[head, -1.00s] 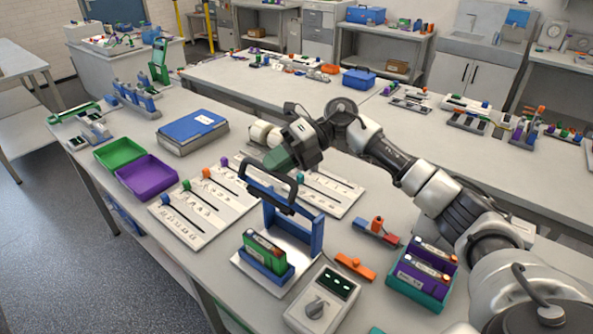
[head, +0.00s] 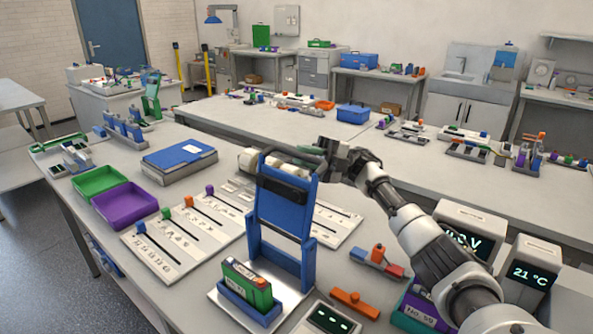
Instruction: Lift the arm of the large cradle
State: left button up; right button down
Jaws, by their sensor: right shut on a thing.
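The large cradle stands on a pale base plate (head: 297,297) near the front of the bench. Its blue holder (head: 240,306) carries a green cell block (head: 247,286). Behind it rises a blue upright frame (head: 308,265). The blue arm (head: 284,212), with a black bar across it, stands up steeply above this frame. My right gripper (head: 308,153) is shut at the arm's top end, reaching in from the right. Its fingertips are small and partly hidden there. My left gripper is not in view.
A panel with coloured sliders (head: 190,245) lies left of the cradle, near a purple tray (head: 126,206), a green tray (head: 98,180) and a blue-lidded box (head: 180,158). An orange piece (head: 355,304) and a meter (head: 330,318) lie close to its right.

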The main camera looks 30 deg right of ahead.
jog(key=shift+w+d+f+m+y+b, duration=0.3)
jog(key=shift+d+f+m+y+b, duration=0.1)
jog(key=shift+d+f+y+b, duration=0.25)
jog(key=shift+r, duration=0.1)
jog(key=c, duration=1.1)
grip_release()
jog(key=shift+d, duration=0.1)
jog(key=b+v, duration=0.8)
jog(key=v, duration=0.2)
jog(key=shift+d, duration=0.3)
